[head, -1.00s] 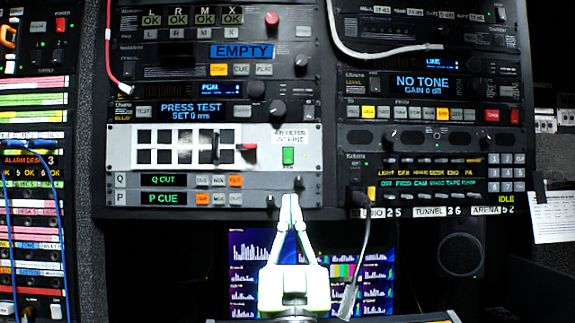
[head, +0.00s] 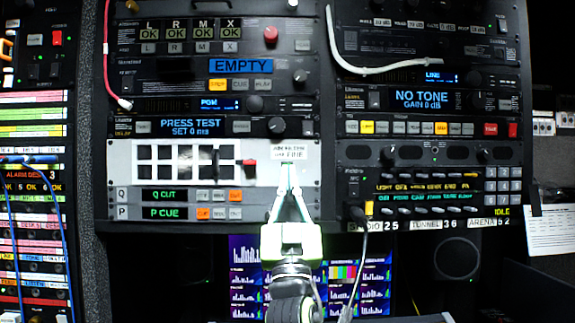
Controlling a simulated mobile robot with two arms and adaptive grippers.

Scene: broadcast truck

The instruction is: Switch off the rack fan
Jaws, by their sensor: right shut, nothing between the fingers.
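The white panel (head: 120,163) with a grille of dark square openings sits in the middle rack, under the PRESS TEST unit. A red piece (head: 249,162) lies at the grille's right side. A small printed label (head: 290,150) is at the panel's right end. My right gripper (head: 288,172) is shut and empty, pointing up, with its fingertips just below that label. The fingertips cover the spot of the green switch, so its state is hidden and I cannot tell whether they touch it. My left gripper is not in view.
A cable (head: 362,245) hangs from a plug right of my arm. A monitor (head: 245,290) glows behind my arm. Blue cables (head: 63,215) hang on the left rack.

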